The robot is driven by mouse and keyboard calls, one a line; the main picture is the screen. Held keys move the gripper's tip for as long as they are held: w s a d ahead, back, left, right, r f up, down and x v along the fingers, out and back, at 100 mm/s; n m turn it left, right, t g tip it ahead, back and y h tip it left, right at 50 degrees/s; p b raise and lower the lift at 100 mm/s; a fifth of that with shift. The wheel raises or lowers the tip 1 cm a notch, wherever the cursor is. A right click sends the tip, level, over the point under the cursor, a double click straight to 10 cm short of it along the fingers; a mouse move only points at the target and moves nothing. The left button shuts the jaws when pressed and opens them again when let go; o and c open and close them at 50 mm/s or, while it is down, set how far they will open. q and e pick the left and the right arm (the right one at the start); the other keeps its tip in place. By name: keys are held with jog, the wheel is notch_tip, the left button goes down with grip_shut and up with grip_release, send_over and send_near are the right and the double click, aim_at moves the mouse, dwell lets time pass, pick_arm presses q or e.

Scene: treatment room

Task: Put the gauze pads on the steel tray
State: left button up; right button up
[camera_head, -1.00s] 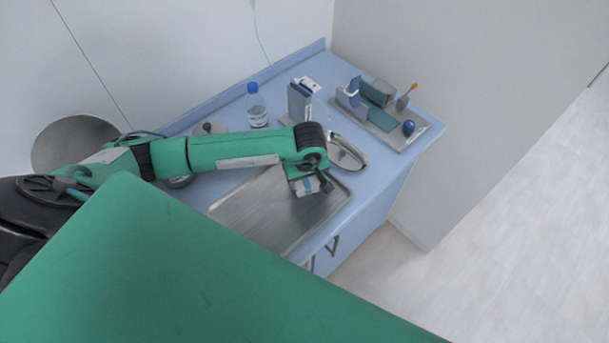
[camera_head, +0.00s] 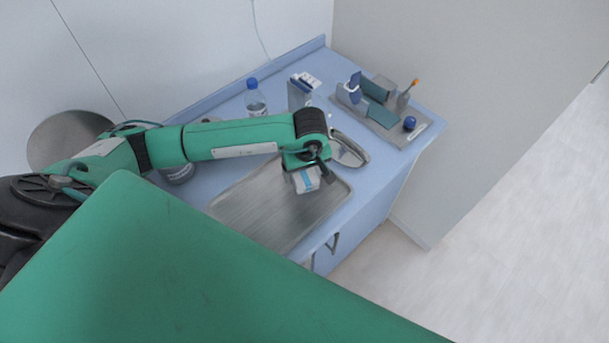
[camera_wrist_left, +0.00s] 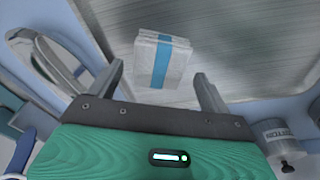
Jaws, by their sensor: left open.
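The gauze pads (camera_head: 305,180) are a white packet with a blue band, lying on the right part of the steel tray (camera_head: 262,212). In the left wrist view the gauze pads (camera_wrist_left: 160,60) rest on the brushed tray surface (camera_wrist_left: 235,45), ahead of and between the fingers. My left gripper (camera_head: 318,170) is open just above the packet; its two fingers also show apart in the left wrist view (camera_wrist_left: 160,92), with a gap to the packet. My right gripper is not in view.
A kidney dish (camera_head: 348,150) stands close behind the tray. A bottle with a blue cap (camera_head: 255,102), a box (camera_head: 299,95) and a grey organiser tray (camera_head: 420,128) with several items stand farther back. A jar (camera_head: 178,175) is left under my arm.

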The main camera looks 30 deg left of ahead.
aim_at(307, 180)
pick_arm(q)
notch_tip(307, 180, up, 9)
jog(key=d+b, duration=0.1)
jog(key=b, duration=0.1)
jog(key=shift+s+b, duration=0.4)
jog(key=shift+s, duration=0.05)
